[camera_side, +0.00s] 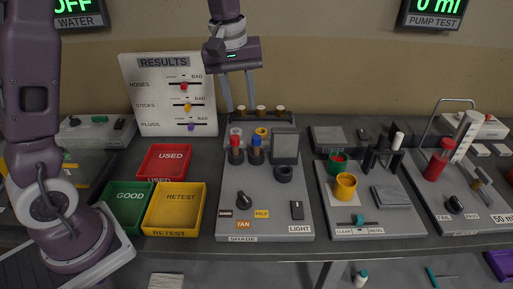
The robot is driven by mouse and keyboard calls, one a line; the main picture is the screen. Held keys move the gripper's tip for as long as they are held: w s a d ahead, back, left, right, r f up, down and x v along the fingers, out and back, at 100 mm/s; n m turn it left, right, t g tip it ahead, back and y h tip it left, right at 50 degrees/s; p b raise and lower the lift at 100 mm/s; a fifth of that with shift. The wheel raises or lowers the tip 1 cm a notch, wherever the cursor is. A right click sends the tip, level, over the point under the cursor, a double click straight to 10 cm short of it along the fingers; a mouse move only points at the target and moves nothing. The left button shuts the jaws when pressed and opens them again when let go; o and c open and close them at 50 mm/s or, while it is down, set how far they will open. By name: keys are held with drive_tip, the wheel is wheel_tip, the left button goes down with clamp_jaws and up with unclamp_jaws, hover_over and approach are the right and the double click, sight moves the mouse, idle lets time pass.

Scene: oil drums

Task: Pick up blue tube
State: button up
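The blue tube (256,143) stands upright in a dark round holder on the grey shade panel (228,222), near the middle of the view. A red-topped tube (235,142) stands upright in a similar holder just left of it. My gripper (241,110) hangs above and behind these tubes with its two fingers pointing down. The fingers are spread apart and nothing shows between them in their grip. The gripper is clear of the blue tube. How far apart they are in depth is hard to tell.
Several capped vials (261,110) stand in a rack behind the tubes. A grey upright plate (285,147) stands right of the blue tube. Red (164,160), green (127,208) and yellow (174,210) trays lie left. A results board (164,95) stands behind them.

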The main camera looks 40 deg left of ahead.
sight(257, 137)
drive_tip(key=w+f+n, duration=0.1)
drive_tip(key=w+f, duration=0.1)
drive_tip(key=f, duration=0.1)
drive_tip(key=w+a+f+n+g, duration=0.1)
drive_tip(key=w+f, duration=0.2)
drive_tip(key=w+a+f+n, duration=0.1)
drive_tip(key=w+f, duration=0.1)
drive_tip(key=f, duration=0.2)
drive_tip(key=shift+w+a+n+g, duration=0.15)
drive_tip(key=shift+w+n+g, duration=0.05)
drive_tip(key=shift+n+g, duration=0.1)
wheel_tip(257, 137, down, 8)
drive_tip(key=shift+w+r, duration=0.1)
drive_tip(key=shift+w, duration=0.05)
clamp_jaws()
